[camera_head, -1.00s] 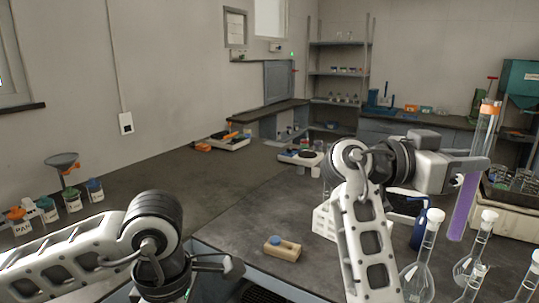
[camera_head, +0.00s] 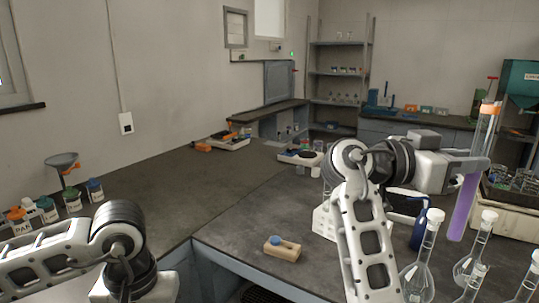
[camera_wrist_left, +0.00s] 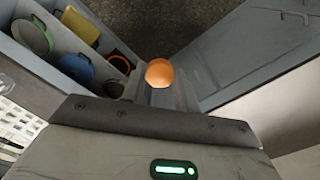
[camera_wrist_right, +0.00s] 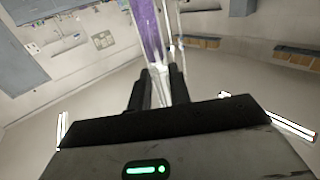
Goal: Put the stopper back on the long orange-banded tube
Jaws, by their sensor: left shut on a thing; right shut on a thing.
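The long tube (camera_head: 466,205) has an orange band near its top and purple liquid in its lower part. My right gripper (camera_head: 475,165) is shut on it and holds it slightly tilted, above the right part of the bench. The tube's purple part also shows at my fingers in the right wrist view (camera_wrist_right: 150,35). An orange stopper (camera_wrist_left: 159,72) is in the jaws of my left gripper (camera_wrist_left: 160,90). In the head view my left arm is low at the left, and its gripper's fingers and the stopper are not visible there.
Several flasks (camera_head: 424,262) stand at the front right, close to my right arm. A wooden block (camera_head: 282,252) with a blue top lies mid-bench. Labelled jars (camera_head: 72,200) stand at the far left. The left wrist view shows a compartment (camera_wrist_left: 45,65) holding coloured round items. The bench middle is mostly clear.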

